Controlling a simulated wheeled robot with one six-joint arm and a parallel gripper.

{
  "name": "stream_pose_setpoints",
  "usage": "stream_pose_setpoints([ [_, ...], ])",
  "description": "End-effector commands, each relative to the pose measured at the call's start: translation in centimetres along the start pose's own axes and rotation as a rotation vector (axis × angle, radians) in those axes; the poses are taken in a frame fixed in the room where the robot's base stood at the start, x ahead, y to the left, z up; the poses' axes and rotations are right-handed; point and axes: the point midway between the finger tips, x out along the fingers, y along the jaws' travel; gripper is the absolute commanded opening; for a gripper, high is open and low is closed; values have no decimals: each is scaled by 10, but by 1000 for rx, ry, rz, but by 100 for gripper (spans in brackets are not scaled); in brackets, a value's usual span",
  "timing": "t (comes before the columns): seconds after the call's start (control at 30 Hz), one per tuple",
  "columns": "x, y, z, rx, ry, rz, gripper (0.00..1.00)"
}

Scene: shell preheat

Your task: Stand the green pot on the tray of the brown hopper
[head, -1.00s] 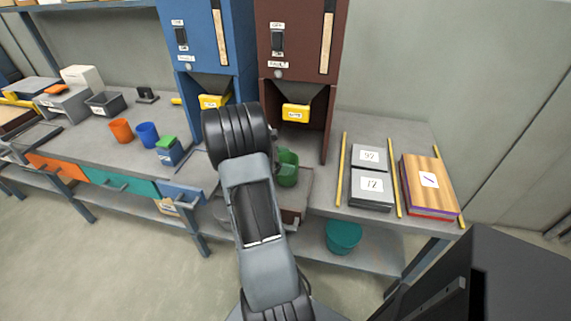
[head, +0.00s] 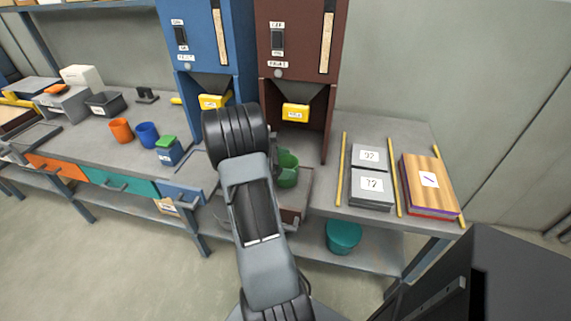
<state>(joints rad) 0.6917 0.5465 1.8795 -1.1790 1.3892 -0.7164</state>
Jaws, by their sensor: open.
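The green pot (head: 288,170) stands upright under the brown hopper (head: 303,40), below its yellow spout (head: 295,112). It appears to rest on the hopper's tray (head: 303,186), whose left part is hidden behind my arm. My gripper (head: 273,153) is mostly hidden behind my wrist; only a dark sliver shows just left of the pot. The jaws are open, and whether they touch the pot cannot be seen.
The blue hopper (head: 210,40) stands left of the brown one. Orange (head: 121,130) and blue cups (head: 147,134) stand on the bench further left. Grey weights (head: 371,185) and a wooden board stack (head: 430,183) lie right. A teal bucket (head: 343,236) is on the lower shelf.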

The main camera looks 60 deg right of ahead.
Motion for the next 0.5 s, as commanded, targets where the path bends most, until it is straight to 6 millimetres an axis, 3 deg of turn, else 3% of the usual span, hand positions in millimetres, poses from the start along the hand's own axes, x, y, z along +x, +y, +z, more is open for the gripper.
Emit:
stream_pose_setpoints([
  [0.17, -20, 1, 2, 0, 0, 5, 100],
  [0.5, -84, 1, 2, 0, 1, 4, 100],
])
